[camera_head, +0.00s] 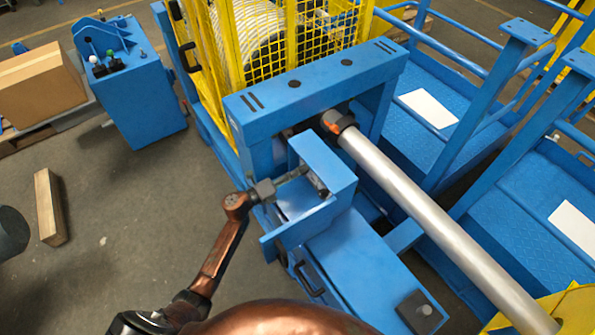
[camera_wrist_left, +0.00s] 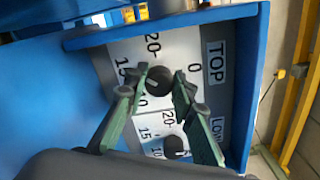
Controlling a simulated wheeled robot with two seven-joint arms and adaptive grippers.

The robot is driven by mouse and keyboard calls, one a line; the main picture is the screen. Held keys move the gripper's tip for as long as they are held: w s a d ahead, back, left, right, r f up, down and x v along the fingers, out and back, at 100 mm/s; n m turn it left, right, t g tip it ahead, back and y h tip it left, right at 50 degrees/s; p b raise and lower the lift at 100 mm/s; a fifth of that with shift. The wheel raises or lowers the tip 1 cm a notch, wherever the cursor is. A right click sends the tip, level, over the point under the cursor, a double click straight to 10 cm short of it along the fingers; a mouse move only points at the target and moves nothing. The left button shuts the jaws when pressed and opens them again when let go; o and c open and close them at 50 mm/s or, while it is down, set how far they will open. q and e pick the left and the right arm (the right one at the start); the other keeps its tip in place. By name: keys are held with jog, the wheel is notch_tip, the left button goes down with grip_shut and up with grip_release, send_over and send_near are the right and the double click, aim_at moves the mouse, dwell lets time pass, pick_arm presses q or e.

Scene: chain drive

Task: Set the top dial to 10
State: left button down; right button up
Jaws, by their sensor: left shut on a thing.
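The top dial (camera_wrist_left: 158,82) is a dark round knob on a white scale plate under a TOP label (camera_wrist_left: 216,62). The numbers 0, 20, 15 and 10 show around it; the rest of the scale is covered by a finger. I cannot make out clearly where its pointer stands. My left gripper (camera_wrist_left: 160,78) has its two green fingers on either side of the knob, shut on it. In the head view my left gripper (camera_head: 296,174) reaches into the blue control box (camera_head: 327,164), whose dial face is hidden. My right gripper is not in view.
A second dark knob, the low dial (camera_wrist_left: 175,147), sits just below the top dial, close to the fingers. Blue panel edges (camera_wrist_left: 245,95) frame the plate. A steel shaft (camera_head: 430,220) runs beside the box. The floor (camera_head: 130,225) to the left is mostly open.

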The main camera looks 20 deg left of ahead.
pick_arm(q)
jog(key=n+p, duration=0.2)
jog(key=n, duration=0.2)
jog(key=shift+a+r+n+p, duration=0.1)
jog(key=shift+n+p, duration=0.2)
jog(key=n+p, duration=0.2)
jog(key=n, duration=0.2)
jog(key=shift+n, duration=0.3)
jog(key=n+p, duration=0.2)
jog(key=n, duration=0.1)
jog(key=shift+n, duration=0.3)
jog(key=shift+f+n+p, duration=0.15)
jog(key=shift+n+p, duration=0.25)
jog(key=shift+n, duration=0.6)
jog(key=shift+f+n+p, duration=0.15)
jog(key=shift+n+p, duration=0.25)
jog(key=shift+n, duration=0.6)
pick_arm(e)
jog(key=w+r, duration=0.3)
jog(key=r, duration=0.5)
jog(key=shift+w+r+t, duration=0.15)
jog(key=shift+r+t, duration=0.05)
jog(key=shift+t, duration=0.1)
pick_arm(q)
jog(key=c, duration=1.6)
grip_release()
